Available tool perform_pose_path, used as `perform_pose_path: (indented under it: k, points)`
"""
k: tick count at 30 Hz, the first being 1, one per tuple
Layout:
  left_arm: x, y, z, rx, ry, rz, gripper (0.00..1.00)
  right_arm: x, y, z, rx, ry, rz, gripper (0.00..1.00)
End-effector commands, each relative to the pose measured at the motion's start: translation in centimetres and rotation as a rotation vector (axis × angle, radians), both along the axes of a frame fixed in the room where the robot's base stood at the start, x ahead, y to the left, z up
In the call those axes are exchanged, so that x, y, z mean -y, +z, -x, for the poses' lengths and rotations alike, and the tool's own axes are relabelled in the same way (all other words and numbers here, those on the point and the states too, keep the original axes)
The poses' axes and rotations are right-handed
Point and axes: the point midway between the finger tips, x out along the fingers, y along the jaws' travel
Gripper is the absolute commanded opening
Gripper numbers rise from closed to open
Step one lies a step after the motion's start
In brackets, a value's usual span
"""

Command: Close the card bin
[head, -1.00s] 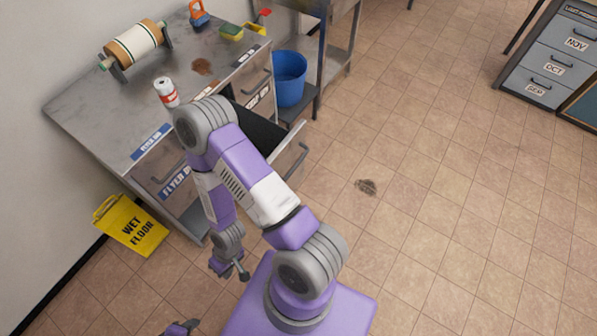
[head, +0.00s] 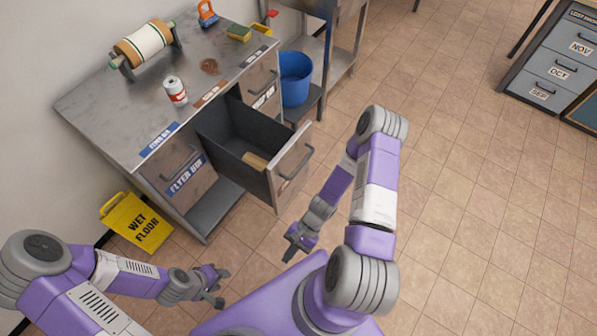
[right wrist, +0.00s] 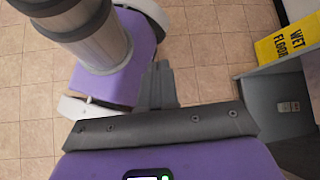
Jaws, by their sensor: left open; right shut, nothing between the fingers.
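An open drawer (head: 289,168) juts out from the middle of the metal workbench, between the flyer bin (head: 180,180) and another shut drawer (head: 262,88). It is likely the card bin, but its label is too small to read. A tan block or packet lies inside it (head: 255,161). The drawer front has a dark bar handle (head: 297,163). My right gripper (head: 291,246) is shut and empty, low in front of the drawer and apart from it. My left gripper (head: 221,285) is open and empty, left of my right gripper and below the bench front.
A yellow wet floor sign (head: 137,222) stands left of the bench and also shows in the right wrist view (right wrist: 288,42). A blue bucket (head: 296,78) is beyond the drawers. A can (head: 175,91) and roller (head: 144,44) stand on the bench.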

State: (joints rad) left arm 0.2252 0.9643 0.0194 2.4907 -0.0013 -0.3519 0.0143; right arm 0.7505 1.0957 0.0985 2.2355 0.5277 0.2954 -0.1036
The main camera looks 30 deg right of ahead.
Motion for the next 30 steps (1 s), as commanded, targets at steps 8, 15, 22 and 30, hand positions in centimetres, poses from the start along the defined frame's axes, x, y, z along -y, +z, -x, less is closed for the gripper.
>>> perform_pose_path:
  k: [8,15,22,30]
  points:
    - [0.0,1.3,0.0,0.000,-0.001,0.000,0.43,7.4,3.0,-6.9,-0.116,-0.845,-0.530,0.00]
    - [0.0,1.8,0.0,0.000,0.000,0.000,0.43,18.6,4.4,-8.9,0.071,-1.328,-0.782,0.00]
    - [0.0,1.8,0.0,0.000,-0.001,0.000,0.43,21.4,4.8,-9.4,0.142,-1.437,-0.833,0.00]
    - [0.0,1.4,0.0,0.000,-0.001,0.000,0.43,19.3,4.7,-14.1,0.138,-1.433,-0.833,0.00]
